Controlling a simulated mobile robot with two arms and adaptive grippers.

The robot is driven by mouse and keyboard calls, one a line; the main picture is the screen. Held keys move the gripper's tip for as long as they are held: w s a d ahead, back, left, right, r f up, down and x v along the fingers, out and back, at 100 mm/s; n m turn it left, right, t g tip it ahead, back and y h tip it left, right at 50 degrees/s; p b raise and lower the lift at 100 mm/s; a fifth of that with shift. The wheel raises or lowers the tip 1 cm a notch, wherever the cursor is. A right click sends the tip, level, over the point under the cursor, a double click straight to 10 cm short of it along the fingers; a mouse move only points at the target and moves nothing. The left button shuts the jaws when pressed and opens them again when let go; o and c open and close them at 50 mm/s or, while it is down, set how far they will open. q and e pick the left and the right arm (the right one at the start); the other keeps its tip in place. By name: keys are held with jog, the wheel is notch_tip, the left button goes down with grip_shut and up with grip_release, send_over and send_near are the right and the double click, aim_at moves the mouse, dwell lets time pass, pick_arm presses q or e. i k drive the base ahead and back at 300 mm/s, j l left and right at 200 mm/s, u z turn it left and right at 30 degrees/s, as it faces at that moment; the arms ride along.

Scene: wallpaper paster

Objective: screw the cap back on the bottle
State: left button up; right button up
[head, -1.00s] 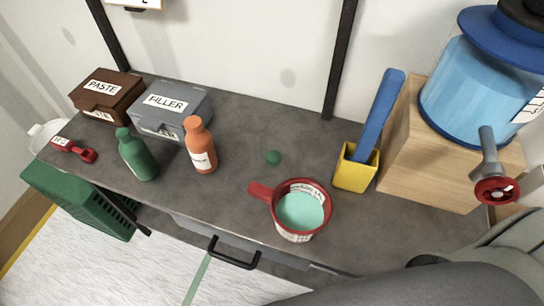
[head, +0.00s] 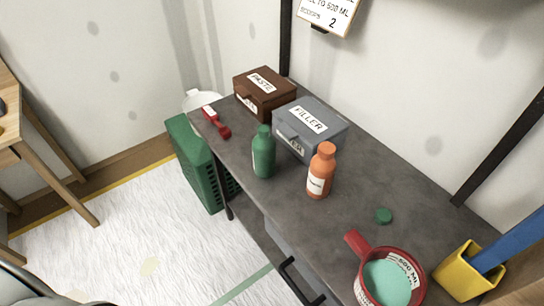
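A green bottle (head: 264,157) stands upright on the grey workbench (head: 290,200), near its front edge. A small round green cap (head: 383,215) lies on the bench, well to the right of the bottle and apart from it. An orange bottle (head: 320,175) with a white label stands upright between them. Whether the green bottle's mouth is open is too small to tell. Neither of my grippers is in view.
A brown PASTE box (head: 264,96) and a grey FILLER box (head: 308,128) stand behind the bottles. A red measuring cup (head: 353,243) and yellow holder (head: 466,275) are at the right. A green crate (head: 195,165) stands beside the bench.

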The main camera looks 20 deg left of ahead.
aim_at(264, 144)
jog(key=i+j, duration=0.1)
jog(key=j, duration=0.25)
jog(key=i+j, duration=0.15)
jog(key=j, duration=0.25)
jog(key=i+j, duration=0.1)
jog(key=j, duration=0.25)
jog(key=i+j, duration=0.15)
jog(key=j, duration=0.25)
jog(key=i+j+z, duration=0.1)
jog(key=j, duration=0.25)
jog(key=z, duration=1.55)
